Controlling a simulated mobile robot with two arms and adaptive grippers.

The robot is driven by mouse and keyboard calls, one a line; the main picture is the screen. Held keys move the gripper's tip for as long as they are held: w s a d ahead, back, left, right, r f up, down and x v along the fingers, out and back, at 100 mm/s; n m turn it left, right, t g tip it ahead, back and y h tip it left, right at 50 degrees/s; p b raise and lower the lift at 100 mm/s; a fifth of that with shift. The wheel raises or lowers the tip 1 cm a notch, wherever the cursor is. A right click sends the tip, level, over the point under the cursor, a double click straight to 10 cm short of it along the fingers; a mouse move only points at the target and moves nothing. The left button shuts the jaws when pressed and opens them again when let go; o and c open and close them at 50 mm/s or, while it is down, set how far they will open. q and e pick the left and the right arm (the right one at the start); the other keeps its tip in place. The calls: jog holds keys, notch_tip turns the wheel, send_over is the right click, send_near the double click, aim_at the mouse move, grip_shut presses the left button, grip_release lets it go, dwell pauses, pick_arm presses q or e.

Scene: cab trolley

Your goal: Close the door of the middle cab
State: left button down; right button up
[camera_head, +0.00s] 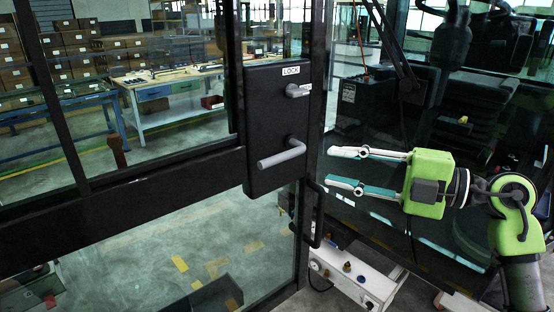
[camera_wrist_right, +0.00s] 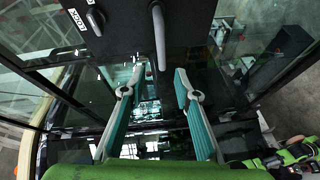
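The cab door (camera_head: 120,190) is a black frame with large glass panes, filling the left half of the head view. Its black lock panel (camera_head: 268,115), marked LOCK, carries a small knob (camera_head: 297,90) and a grey lever handle (camera_head: 281,154). How far the door stands from its frame is hard to tell. My right gripper (camera_head: 333,168) is open and empty, just right of the panel, its fingers pointing left. In the right wrist view, the lever handle (camera_wrist_right: 159,38) is just beyond the parted fingertips (camera_wrist_right: 160,80), with no clear contact. My left gripper cannot be made out.
The dark cab interior with a seat (camera_head: 478,120) lies behind my right arm. A black grab bar (camera_head: 317,215) runs beside the door edge. A white box (camera_head: 350,275) sits low at the sill. A workbench (camera_head: 165,90) and shelves of cartons show through the glass.

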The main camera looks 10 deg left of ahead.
aim_at(282, 158)
jog(key=shift+n+h, duration=0.3)
jog(key=shift+h, duration=0.5)
jog(key=p+x, duration=0.1)
jog(key=x, duration=0.3)
jog(key=r+p+x, duration=0.1)
jog(key=p+x, duration=0.1)
jog(key=x, duration=0.1)
jog(key=p+x, duration=0.1)
jog(key=x, duration=0.3)
jog(key=shift+s+a+r, duration=0.2)
jog(key=shift+a, duration=0.35)
jog(key=shift+w+a+f+p, duration=0.1)
jog(key=shift+a+f+p, duration=0.2)
jog(key=shift+a, duration=0.25)
grip_shut()
